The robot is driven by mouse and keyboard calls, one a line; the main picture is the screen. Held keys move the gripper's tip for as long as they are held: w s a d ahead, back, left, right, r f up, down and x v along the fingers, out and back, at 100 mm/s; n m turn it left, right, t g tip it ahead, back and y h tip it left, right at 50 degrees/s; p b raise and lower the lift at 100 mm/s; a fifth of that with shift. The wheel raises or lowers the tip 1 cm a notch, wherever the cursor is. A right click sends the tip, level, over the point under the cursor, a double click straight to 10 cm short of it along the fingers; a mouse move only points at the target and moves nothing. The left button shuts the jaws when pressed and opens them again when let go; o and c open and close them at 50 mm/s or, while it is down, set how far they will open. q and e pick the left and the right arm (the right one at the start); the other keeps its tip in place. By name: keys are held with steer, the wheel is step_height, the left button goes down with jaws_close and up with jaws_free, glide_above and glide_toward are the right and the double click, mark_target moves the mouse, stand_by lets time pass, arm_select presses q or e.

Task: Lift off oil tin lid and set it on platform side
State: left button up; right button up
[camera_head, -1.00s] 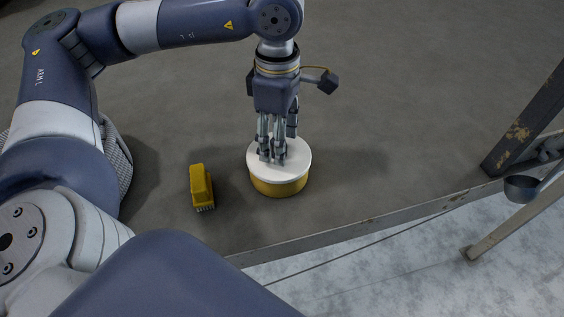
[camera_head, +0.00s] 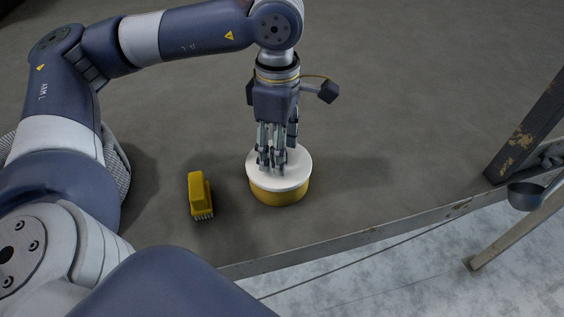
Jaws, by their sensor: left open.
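The oil tin (camera_head: 279,196) is a low round yellow tin standing on the grey platform (camera_head: 390,140). Its white lid (camera_head: 291,178) lies flat on top. My left gripper (camera_head: 271,168) points down over the lid with its fingers apart. The fingertips are at or just above the lid's surface; I cannot tell if they touch it. The gripper covers the back middle of the lid. My right gripper does not show.
A yellow brush (camera_head: 200,194) with pale bristles lies left of the tin. The platform's front edge (camera_head: 350,237) runs close in front. A dark post (camera_head: 528,125) and a ladle-like cup (camera_head: 525,195) are at the right. The platform right of the tin is clear.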

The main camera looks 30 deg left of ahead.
arm_select(q)
steer(key=c, duration=1)
steer(key=shift+r+p, duration=1.9)
steer(key=shift+r, duration=1.6)
